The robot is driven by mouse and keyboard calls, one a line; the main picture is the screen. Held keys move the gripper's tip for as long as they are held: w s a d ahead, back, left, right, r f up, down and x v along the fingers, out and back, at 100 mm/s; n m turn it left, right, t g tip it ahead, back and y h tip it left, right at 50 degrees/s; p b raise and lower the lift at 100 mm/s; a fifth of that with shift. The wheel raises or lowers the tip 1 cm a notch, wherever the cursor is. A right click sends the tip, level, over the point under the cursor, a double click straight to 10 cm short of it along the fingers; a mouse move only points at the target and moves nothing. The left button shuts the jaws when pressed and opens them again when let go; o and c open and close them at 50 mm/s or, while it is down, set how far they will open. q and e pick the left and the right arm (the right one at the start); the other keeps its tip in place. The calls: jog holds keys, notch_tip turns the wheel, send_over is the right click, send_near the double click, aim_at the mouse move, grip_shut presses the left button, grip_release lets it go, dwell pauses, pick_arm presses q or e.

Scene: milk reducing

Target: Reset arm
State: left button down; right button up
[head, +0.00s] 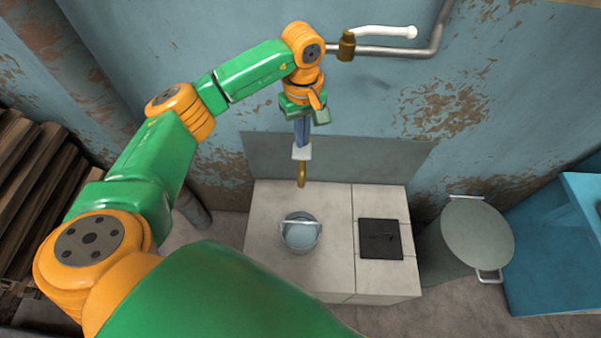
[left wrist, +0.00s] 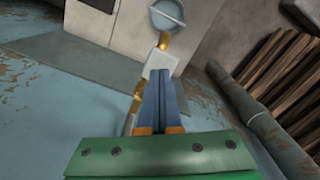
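My left gripper (head: 302,133) hangs fingers-down at the back wall. It is just above a pale block on a brass tap (head: 302,175) that curves down over the counter. In the left wrist view its blue fingers (left wrist: 160,85) lie side by side with almost no gap, so it is shut. Their tips overlap the tap's white block (left wrist: 162,66); I cannot tell whether they touch it. No held object shows between the fingers. My right gripper is not in view.
A bucket (head: 301,234) with water stands on the pale counter (head: 335,270) below the tap. A dark hatch (head: 381,240) is right of it. A lidded grey bin (head: 473,235) and blue table (head: 560,250) stand right. A wall pipe (head: 400,50) runs above; planks (head: 35,190) lie left.

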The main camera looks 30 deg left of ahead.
pick_arm(q)
notch_tip(320, 180, up, 5)
jog(key=shift+f+p, duration=0.1)
jog(key=shift+p, duration=0.95)
jog(key=shift+s+f+b, duration=0.1)
jog(key=shift+f+b, duration=0.15)
jog(key=shift+b, duration=0.05)
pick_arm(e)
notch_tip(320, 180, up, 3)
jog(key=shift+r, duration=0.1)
pick_arm(q)
jog(key=shift+f, duration=0.1)
